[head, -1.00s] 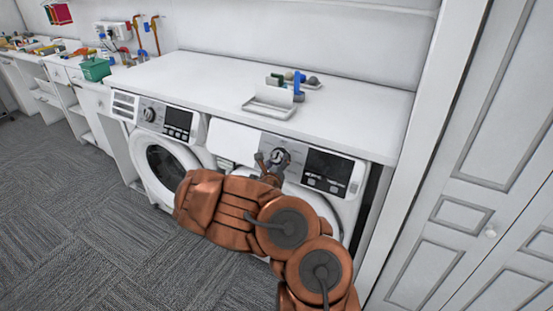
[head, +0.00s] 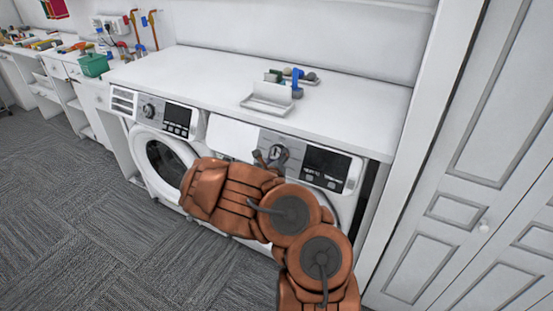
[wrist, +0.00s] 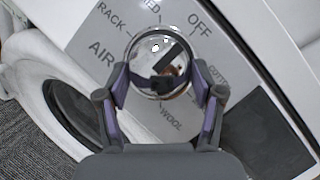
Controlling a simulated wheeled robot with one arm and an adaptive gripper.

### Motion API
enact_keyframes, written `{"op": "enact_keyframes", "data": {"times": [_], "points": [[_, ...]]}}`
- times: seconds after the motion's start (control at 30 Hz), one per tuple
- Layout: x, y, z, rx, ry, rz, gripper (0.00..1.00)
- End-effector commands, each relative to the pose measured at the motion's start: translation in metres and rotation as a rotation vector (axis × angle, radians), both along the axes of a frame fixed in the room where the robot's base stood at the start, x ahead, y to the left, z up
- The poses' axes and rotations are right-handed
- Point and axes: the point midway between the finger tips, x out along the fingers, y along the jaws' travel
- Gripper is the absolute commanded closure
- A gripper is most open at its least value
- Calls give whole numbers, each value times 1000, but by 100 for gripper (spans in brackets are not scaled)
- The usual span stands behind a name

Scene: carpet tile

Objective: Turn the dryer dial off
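The dryer (head: 347,210) is the right-hand white machine under the counter. Its round silver dial (wrist: 146,52) is on the grey panel, with labels including OFF, RACK, AIR and WOOL around it. A dark bar crosses the dial diagonally, its upper end towards the OFF side; I cannot tell which end is the pointer. My gripper (wrist: 162,84) is open, one finger on each side of the dial's lower part. I cannot tell whether either finger touches it. In the head view my gripper (head: 270,158) is in front of the dial (head: 279,148), partly covering it.
A washer (head: 160,140) with its own dial stands to the left. The dryer's dark display (head: 326,163) is right of its dial. A white tray (head: 268,100) and small objects sit on the counter (head: 200,75). White panelled doors (head: 480,150) stand at right. Carpet at left is clear.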

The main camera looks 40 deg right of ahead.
Motion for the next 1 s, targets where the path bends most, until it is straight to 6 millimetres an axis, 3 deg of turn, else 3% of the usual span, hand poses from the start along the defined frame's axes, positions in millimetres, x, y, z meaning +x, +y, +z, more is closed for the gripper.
{"op": "enact_keyframes", "data": {"times": [0.17,0.57,1.0], "points": [[0,0,0,1,0,1,12],[0,2,-1,1,2,2,12],[-20,29,4,0,4,4,12]]}}
